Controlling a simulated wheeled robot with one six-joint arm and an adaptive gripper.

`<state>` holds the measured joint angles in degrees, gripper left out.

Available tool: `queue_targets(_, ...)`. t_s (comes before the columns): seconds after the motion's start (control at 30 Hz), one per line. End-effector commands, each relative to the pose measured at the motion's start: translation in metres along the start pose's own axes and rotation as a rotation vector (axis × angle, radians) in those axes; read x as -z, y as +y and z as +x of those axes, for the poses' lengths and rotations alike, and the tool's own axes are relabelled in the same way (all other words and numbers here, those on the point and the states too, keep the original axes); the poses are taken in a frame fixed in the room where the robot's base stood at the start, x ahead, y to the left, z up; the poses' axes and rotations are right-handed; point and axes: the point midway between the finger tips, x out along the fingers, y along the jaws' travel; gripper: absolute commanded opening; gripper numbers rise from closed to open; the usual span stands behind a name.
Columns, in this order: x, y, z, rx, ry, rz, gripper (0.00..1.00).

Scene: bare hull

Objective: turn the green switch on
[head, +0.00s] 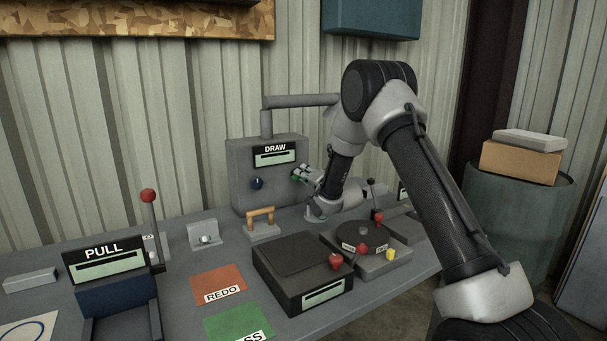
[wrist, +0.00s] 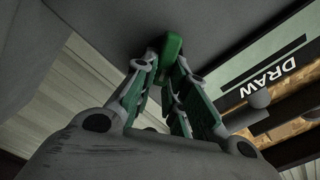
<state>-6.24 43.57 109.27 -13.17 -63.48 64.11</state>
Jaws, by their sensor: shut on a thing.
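The green switch (wrist: 173,48) shows in the wrist view as a small green lever sticking out from a dark grey face. My gripper (wrist: 163,72) is shut on it, with one finger on either side near the tips. In the head view my gripper (head: 300,174) is at the lower right of the front of the grey DRAW box (head: 240,165). The switch itself cannot be told apart from the green finger pads there. How far the switch is turned cannot be told.
A dark blue knob (head: 256,183) is left of my gripper on the DRAW box. A wooden-handled bracket (head: 262,221), a dark box with a red knob (head: 290,262) and a round turntable unit (head: 362,237) stand in front. The PULL lever (head: 150,215) is at left.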

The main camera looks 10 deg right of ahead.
Motion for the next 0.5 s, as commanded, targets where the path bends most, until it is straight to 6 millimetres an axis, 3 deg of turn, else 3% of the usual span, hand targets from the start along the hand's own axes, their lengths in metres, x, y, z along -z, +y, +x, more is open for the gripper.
queue_targets(0.5,-0.002,0.0098,-0.0005,-0.003,0.0,0.422,0.0)
